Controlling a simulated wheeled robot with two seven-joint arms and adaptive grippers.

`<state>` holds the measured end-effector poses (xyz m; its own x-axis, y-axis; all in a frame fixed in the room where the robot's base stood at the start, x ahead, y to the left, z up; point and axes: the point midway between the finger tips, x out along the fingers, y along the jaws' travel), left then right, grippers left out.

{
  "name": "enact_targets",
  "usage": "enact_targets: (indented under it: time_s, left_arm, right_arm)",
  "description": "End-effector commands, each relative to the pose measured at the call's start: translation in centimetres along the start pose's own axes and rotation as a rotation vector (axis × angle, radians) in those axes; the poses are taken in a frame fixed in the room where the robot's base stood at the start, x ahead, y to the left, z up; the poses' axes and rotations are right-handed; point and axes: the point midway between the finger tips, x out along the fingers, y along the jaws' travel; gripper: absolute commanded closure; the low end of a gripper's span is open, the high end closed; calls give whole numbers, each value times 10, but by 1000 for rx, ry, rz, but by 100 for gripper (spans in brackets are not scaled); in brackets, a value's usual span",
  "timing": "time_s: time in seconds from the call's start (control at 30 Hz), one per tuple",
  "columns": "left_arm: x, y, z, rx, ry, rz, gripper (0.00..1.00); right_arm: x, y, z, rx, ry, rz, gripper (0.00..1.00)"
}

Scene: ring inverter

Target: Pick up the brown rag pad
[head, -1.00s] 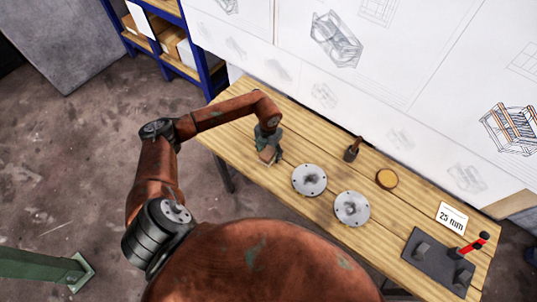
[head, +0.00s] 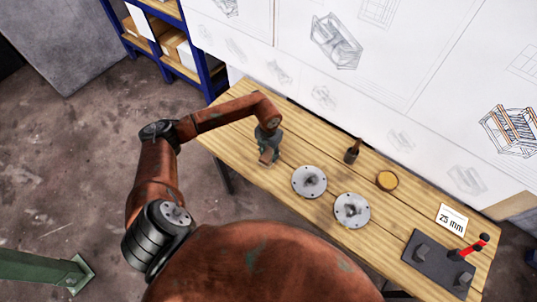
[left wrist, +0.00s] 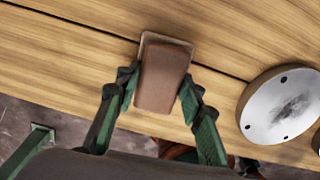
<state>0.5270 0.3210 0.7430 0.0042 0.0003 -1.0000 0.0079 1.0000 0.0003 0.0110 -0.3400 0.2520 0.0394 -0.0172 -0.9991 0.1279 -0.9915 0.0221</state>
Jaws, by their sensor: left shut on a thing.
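The brown rag pad (left wrist: 162,78) is between the two green fingers of my left gripper (left wrist: 160,98) in the left wrist view. The fingers are shut on its sides. In the head view the left gripper (head: 268,147) points down at the left part of the wooden bench, with the brown pad (head: 267,156) at its tips. I cannot tell whether the pad touches the bench. My right gripper is not in view.
Two grey metal discs (head: 309,182) (head: 352,210) lie right of the left gripper. Behind them stand a dark bottle (head: 353,150) and a round tin (head: 387,180). A "25 mm" card (head: 452,219) and a dark plate with a red-handled part (head: 432,262) are at the right end.

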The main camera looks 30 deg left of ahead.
Motion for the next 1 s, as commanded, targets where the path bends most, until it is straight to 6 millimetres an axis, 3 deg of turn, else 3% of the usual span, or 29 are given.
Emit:
enact_targets:
  time_s: [0.13, 0.27, 0.57, 0.8, 1.0]
  left_arm:
    - [-7, 1, -3, 1, 7, 3, 90]
    - [-28, 1, -1, 2, 3, 3, 90]
    - [-95, -22, -52, 6, 2, 2, 90]
    - [-116, -45, -101, 4, 3, 1, 90]
    - [-126, -56, -123, 2, 3, 0, 90]
  right_arm:
    - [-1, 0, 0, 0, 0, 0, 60]
    - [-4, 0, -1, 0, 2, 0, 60]
    - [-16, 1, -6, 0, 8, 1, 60]
    - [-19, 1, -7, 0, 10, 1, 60]
    - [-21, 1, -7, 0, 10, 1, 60]
